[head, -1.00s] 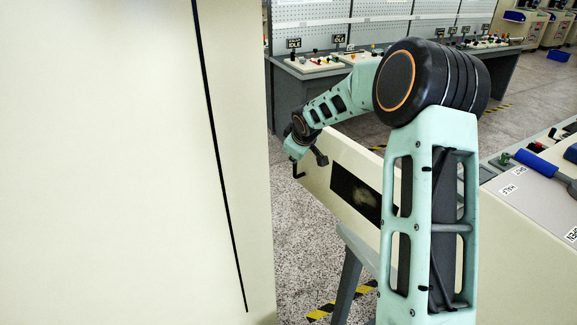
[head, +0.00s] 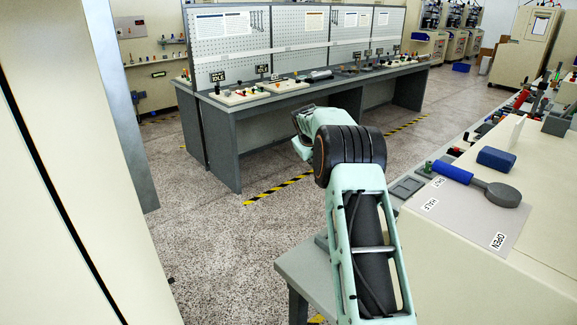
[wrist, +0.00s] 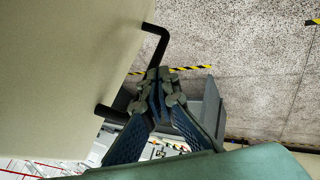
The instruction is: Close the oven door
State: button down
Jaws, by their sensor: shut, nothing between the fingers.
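In the wrist view, a cream panel with a dark bar handle (wrist: 162,45), apparently the oven door (wrist: 75,60), fills the upper left. A cream cabinet (head: 470,270), possibly the oven body, stands at the right with a blue-handled lever (head: 455,173) and a plate (head: 470,212) marked HALF and OPEN.
A grey stand (head: 308,262) is beside my arm. A tall cream cabinet (head: 75,180) fills the left edge. A grey workbench (head: 230,125) with pegboards stands behind. The speckled floor (head: 200,235) between is clear, with yellow-black tape (head: 280,188).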

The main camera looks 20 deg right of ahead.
jog(key=s+d+m+h+p, duration=0.1)
jog(key=s+d+m, duration=0.1)
jog(key=d, duration=1)
jog(key=s+d+m+g+h+b, duration=0.1)
jog(key=s+d+m+g, duration=0.1)
jog(key=s+d, duration=0.7)
jog(key=s+d+m+g+h+b, duration=0.1)
jog(key=s+d+m, duration=0.3)
jog(key=s+d, duration=0.6)
jog(key=d, duration=0.6)
jog(key=shift+d+g, duration=0.2)
jog(key=shift+g, duration=0.2)
jog(key=shift+s+d, duration=0.1)
jog(key=shift+s, duration=0.1)
